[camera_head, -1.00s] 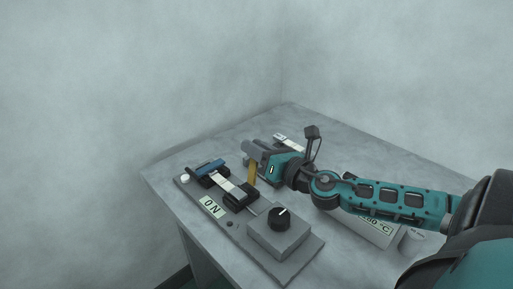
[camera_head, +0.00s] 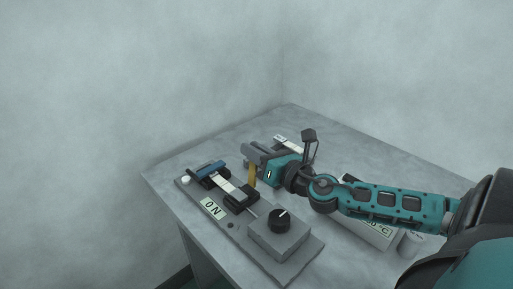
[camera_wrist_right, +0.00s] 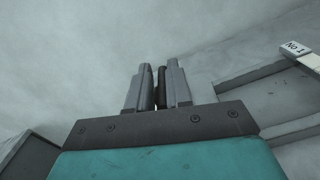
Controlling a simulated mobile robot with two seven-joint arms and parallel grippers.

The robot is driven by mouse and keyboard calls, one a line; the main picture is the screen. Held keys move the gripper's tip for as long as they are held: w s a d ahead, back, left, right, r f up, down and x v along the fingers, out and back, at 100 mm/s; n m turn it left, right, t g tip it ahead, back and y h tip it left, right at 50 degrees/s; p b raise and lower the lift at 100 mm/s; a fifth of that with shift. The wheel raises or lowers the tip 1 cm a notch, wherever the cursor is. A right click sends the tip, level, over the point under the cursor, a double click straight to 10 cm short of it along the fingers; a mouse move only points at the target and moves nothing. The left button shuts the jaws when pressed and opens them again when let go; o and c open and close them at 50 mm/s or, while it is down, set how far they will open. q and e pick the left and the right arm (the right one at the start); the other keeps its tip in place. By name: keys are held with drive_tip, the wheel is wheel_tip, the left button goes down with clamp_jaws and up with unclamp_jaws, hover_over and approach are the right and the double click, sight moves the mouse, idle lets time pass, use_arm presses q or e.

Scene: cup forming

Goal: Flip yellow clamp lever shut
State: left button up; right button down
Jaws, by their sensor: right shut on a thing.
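The yellow clamp lever (camera_head: 253,175) stands roughly upright beside the dark clamp block on the base plate. My right gripper (camera_head: 253,153) is at its upper end, with the fingers hiding the lever's top. In the right wrist view the fingers (camera_wrist_right: 159,88) are close together around a thin dark bar (camera_wrist_right: 161,88), which appears to be the lever's upper part in shade. The gripper is shut on the lever. My left gripper is not in view.
The base plate (camera_head: 277,268) carries a grey box with a black knob (camera_head: 279,219), an ON label (camera_head: 212,208) and a blue-topped part (camera_head: 208,168).

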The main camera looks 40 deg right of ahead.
drive_tip(key=shift+a+r+n+p, duration=0.25)
drive_tip(key=shift+a+n+p, duration=0.2)
drive_tip(key=shift+n+p, duration=0.25)
drive_tip(key=a+n+p, duration=0.1)
drive_tip(key=a, duration=0.1)
drive_tip(key=a+n+p, duration=0.1)
drive_tip(key=n+p, duration=0.1)
drive_tip(key=shift+s+a+f, duration=0.15)
drive_tip(key=shift+a+f, duration=0.25)
drive_tip(key=shift+n, duration=0.3)
drive_tip(key=shift+a, duration=0.1)
drive_tip(key=c, duration=1.1)
unclamp_jaws()
